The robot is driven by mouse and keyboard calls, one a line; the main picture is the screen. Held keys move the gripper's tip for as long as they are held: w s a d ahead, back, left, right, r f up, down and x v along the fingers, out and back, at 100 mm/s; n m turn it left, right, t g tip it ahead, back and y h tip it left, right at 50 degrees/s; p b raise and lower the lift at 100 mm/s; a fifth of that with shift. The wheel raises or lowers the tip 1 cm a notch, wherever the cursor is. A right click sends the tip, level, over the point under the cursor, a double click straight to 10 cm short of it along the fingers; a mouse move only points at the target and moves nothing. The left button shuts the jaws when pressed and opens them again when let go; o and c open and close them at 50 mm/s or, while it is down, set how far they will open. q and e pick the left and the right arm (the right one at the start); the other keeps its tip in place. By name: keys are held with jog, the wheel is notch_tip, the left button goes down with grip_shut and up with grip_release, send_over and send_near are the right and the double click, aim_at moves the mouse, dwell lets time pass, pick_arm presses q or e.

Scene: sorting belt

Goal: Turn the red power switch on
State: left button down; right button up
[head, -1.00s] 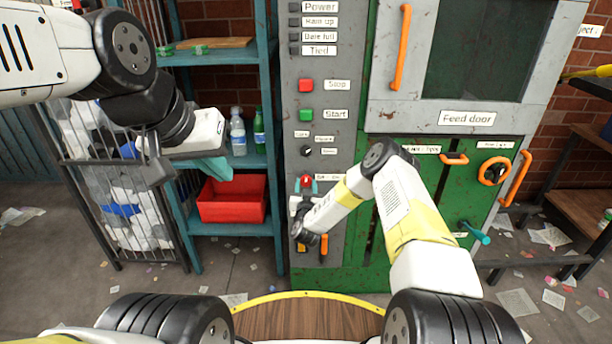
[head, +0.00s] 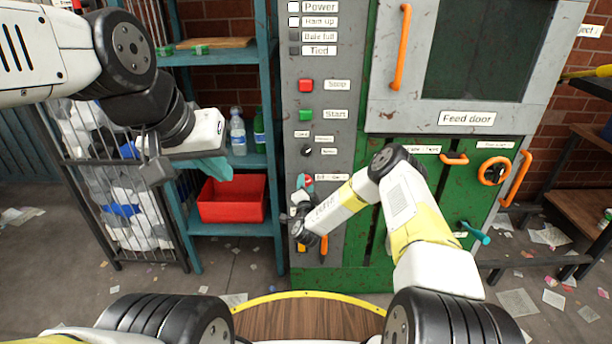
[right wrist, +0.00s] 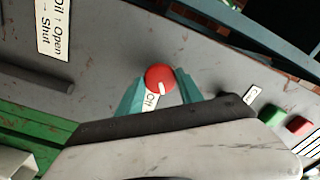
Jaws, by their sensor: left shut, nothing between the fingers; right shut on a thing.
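The red power switch (right wrist: 159,77) is a round knob with a pale mark, low on the grey control panel (head: 346,60). In the right wrist view the teal fingers of my right gripper (right wrist: 158,92) are shut on it, one on each side. In the head view my right gripper (head: 305,182) is at the knob, and my wrist hides part of the panel there. The Power lamp (head: 293,7) and the Ram up lamp (head: 293,21) are white; the two lamps below are dark. My left gripper (head: 217,168) is shut and empty in front of the shelf.
The red Stop button (head: 306,85) and green Start button (head: 306,115) are above the switch. An orange handle (head: 324,244) is just below my right wrist. The green feed door machine is to the right. A teal shelf with a red bin (head: 232,212) stands left.

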jog(key=m, duration=0.6)
jog(key=shift+f+m, duration=0.1)
jog(key=shift+m, duration=0.2)
jog(key=shift+s, duration=0.1)
dwell(0.3)
jog(key=o, duration=1.4)
jog(key=s, duration=0.7)
jog(key=shift+s, duration=0.35)
